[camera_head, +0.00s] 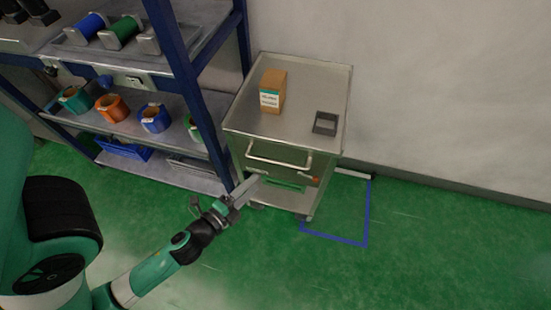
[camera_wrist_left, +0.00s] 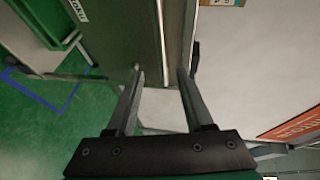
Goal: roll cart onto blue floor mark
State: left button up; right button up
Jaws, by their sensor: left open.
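The metal cart (camera_head: 285,115) stands against the wall beside the shelf rack, with a bar handle (camera_head: 278,163) on its front. The blue floor mark (camera_head: 366,215) is a taped outline at the cart's right; the cart partly covers its left side. Blue tape also shows at left in the left wrist view (camera_wrist_left: 45,100). My left gripper (camera_head: 253,184) is at the cart's front left, below the handle. In the wrist view its two fingers (camera_wrist_left: 160,75) are apart, with a metal edge beyond them. Whether they touch the cart, I cannot tell. My right gripper is not in view.
The shelf rack (camera_head: 190,80) with spools and rolls stands close at the cart's left. The wall is behind. Green floor (camera_head: 430,250) is clear to the right and front.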

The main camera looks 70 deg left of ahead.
aim_at(274, 164)
pick_arm(q)
jog(key=p+x, duration=0.3)
jog(key=x, duration=0.9)
jog(key=shift+r, duration=0.15)
grip_shut()
dwell(1.0)
